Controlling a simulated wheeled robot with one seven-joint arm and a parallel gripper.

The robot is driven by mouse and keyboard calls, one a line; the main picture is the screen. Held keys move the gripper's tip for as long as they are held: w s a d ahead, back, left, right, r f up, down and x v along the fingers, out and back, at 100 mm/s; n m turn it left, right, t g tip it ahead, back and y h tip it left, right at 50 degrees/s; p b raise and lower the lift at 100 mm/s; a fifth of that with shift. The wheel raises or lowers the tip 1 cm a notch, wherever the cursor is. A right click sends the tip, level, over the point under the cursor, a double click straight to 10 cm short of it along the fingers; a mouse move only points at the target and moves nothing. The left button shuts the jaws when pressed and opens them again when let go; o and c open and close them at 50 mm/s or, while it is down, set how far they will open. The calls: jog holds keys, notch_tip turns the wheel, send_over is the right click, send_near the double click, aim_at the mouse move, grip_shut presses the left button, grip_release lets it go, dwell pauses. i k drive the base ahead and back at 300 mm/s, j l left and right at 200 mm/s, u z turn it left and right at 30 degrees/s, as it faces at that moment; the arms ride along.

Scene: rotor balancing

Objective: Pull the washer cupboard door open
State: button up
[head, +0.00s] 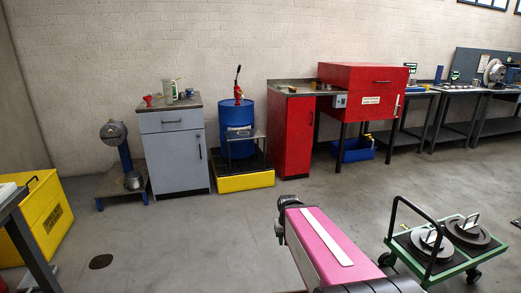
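A red cupboard (291,137) stands against the back wall beside the red washer cabinet (362,92). Its front door (298,140) looks shut, with a dark upright handle (312,118) near its right edge. The top of this cupboard is a grey metal worktop (292,88). My pink arm reaches in from the bottom centre, well in front of the cupboard. The dark end of my arm (281,218) shows at its far left, but no fingers can be made out. Nothing of my arm touches the cupboard.
A blue drum (232,114) on a yellow spill tray (245,181) and a grey cupboard (176,160) stand left of the red cupboard. A blue bin (352,150) sits under the washer. A green trolley (448,250) with discs stands at front right. Floor before the cupboard is clear.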

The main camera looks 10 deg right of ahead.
aim_at(301, 110)
jog(key=i+z, duration=0.25)
jog(key=i, duration=1.65)
